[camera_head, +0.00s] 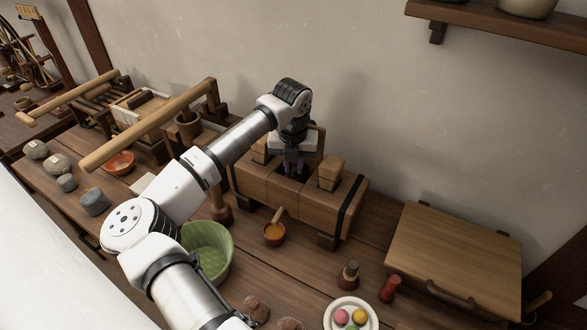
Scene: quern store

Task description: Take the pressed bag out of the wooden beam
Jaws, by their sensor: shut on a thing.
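The wooden beam (292,193) is a thick block with dark bands, standing on short feet on the table near the wall. It has a slot in its top, with wooden wedges (331,172) standing up from it. My gripper (292,168) points down into the slot in the middle of the beam, between the wedges. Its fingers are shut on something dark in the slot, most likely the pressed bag. The bag itself cannot be made out clearly, as the fingers and the slot's walls hide it.
A wooden lidded box (455,258) is to the right. A shelf (500,22) hangs upper right.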

